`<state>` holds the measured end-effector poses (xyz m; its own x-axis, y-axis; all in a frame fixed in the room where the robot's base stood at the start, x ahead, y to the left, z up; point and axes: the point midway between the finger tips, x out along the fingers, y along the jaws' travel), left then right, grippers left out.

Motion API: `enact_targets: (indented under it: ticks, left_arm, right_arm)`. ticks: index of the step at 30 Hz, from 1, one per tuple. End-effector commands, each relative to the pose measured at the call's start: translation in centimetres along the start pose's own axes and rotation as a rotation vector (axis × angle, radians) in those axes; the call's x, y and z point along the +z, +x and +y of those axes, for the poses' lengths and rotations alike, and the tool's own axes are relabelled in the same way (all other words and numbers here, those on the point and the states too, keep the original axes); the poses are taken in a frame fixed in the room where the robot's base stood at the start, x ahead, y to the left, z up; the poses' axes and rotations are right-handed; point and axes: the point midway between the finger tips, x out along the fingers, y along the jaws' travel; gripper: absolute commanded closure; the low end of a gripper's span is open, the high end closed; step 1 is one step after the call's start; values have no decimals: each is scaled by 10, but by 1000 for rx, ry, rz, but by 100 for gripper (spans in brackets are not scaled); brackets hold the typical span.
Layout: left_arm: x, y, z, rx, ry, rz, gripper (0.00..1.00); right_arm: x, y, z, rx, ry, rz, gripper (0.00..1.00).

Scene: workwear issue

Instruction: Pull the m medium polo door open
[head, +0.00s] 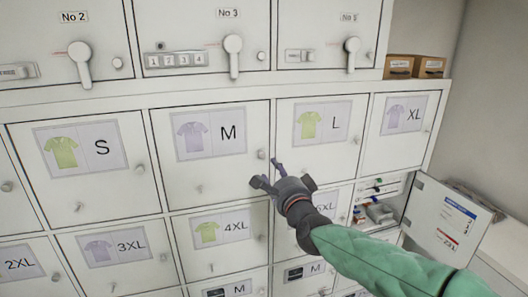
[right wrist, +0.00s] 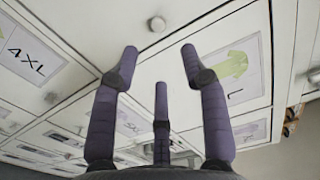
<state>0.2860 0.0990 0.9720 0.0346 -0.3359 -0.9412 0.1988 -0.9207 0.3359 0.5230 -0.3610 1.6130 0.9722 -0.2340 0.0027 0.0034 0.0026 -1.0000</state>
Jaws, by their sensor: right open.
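The M polo door (head: 205,170) is white, with a lilac polo shirt and "M" on its label (head: 210,140). It sits shut between the S and L doors. My right gripper (head: 268,173) is open and empty, just below and beside that knob. In the right wrist view the knob (right wrist: 157,23) shows beyond the spread fingertips (right wrist: 160,52), roughly centred between them and apart from them. My left gripper is not in view.
The 4XL door (head: 215,235) is below and the L door (head: 320,140) to the right, both shut. A lower compartment at right stands open, its door (head: 448,220) swung out near my right arm. Numbered lockers with lever handles (head: 233,45) run above. Brown boxes (head: 400,66) sit at upper right.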

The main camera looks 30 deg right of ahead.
Motion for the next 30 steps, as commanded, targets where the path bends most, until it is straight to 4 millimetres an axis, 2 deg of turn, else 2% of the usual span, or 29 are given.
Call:
enact_targets:
  ticks: [18,24,30]
  left_arm:
    - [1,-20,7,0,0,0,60]
    - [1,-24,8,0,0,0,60]
    - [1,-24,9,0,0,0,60]
  right_arm:
    - [0,85,2,4,-3,-1,55]
    - [0,101,1,2,-3,1,55]
    - [0,105,2,2,-3,0,55]
